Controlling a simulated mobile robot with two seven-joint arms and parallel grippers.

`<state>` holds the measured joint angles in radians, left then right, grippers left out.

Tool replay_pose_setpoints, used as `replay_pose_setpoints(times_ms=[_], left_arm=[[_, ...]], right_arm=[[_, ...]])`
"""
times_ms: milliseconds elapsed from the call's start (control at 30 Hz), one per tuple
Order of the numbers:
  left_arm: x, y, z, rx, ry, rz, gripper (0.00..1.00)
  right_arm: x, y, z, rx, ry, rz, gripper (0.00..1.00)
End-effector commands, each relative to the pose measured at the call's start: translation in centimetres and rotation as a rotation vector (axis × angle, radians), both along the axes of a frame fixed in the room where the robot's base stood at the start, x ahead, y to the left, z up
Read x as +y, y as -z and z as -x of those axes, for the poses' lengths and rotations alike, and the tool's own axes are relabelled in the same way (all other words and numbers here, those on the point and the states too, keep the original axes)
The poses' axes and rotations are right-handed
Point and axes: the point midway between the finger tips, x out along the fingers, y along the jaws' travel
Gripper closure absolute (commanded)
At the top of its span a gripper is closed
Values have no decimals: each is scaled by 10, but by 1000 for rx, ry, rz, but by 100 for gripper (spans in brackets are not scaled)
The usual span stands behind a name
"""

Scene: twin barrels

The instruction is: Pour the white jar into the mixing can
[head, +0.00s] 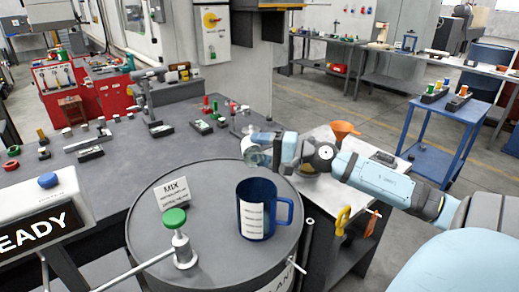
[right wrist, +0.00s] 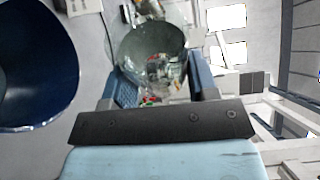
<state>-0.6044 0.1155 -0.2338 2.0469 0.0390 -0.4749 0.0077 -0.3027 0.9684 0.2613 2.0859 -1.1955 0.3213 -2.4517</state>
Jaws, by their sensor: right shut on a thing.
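My right gripper (head: 276,150) comes in from the right and is shut on a see-through, glassy jar (head: 257,157), not plainly white. In the right wrist view the jar (right wrist: 150,58) sits between the two blue fingers, its rim facing the camera. Its contents cannot be told apart from what shows through it. The mixing can is a dark blue mug (head: 257,213) with a handle and a white label, upright on a barrel lid. The jar is held above and behind the can, apart from it. The can (right wrist: 35,65) also fills the left of the wrist view. My left gripper is out of view.
The round grey barrel lid (head: 215,262) also bears a MIX sign (head: 172,194) and a green-knobbed valve (head: 177,230). A READY display box (head: 42,212) stands left. Behind are a dark workbench (head: 100,185) with small parts and an orange funnel (head: 344,130).

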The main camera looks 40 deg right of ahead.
Motion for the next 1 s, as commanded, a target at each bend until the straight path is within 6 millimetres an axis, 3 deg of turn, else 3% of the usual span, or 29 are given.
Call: replay_pose_setpoints(times_ms=[300, 633, 1000], left_arm=[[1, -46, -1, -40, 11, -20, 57], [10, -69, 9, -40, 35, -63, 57], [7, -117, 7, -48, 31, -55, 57]], right_arm=[[0, -16, 0, 133, -1, -94, 76], [-1, -21, 0, 310, 0, -225, 76], [0, -29, 0, 508, 0, -370, 76]])
